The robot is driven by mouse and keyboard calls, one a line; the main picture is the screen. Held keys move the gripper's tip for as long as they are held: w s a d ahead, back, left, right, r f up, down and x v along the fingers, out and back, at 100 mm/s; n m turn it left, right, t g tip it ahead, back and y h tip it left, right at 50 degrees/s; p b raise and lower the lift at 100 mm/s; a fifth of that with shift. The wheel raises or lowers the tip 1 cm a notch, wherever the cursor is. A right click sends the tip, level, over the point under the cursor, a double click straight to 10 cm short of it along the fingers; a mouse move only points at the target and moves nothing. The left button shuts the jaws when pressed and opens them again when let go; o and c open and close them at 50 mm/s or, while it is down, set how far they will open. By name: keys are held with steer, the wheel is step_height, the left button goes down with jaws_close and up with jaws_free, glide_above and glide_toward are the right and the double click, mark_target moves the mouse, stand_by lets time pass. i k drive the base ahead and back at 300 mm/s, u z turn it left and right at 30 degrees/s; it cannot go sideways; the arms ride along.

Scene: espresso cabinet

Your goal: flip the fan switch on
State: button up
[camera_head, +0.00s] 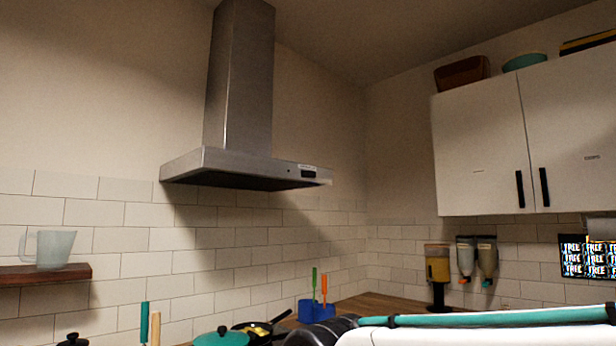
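A steel range hood (240,166) hangs on the tiled wall left of the middle, with its tall duct rising to the ceiling. On its front edge, toward the right, is a small dark control panel (308,174) with a lighter strip above it and a small dark dot to its left. The panel is too small to tell which part is the fan switch or how it is set. My arm crosses the lower right, below and in front of the hood. My gripper is not in view.
Below the hood are a teal-lidded pot (222,338), a pan (262,330) and a blue utensil holder (316,311). A wooden shelf (45,274) with a cup (50,248) is at left. White cabinets (480,155) and dispensers (438,268) are at right. Space before the hood looks clear.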

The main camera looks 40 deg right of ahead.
mark_target(305, 175)
steer(key=k, duration=0.55)
steer(key=z, duration=0.55)
steer(key=i, duration=1.7)
steer(key=u, duration=0.5)
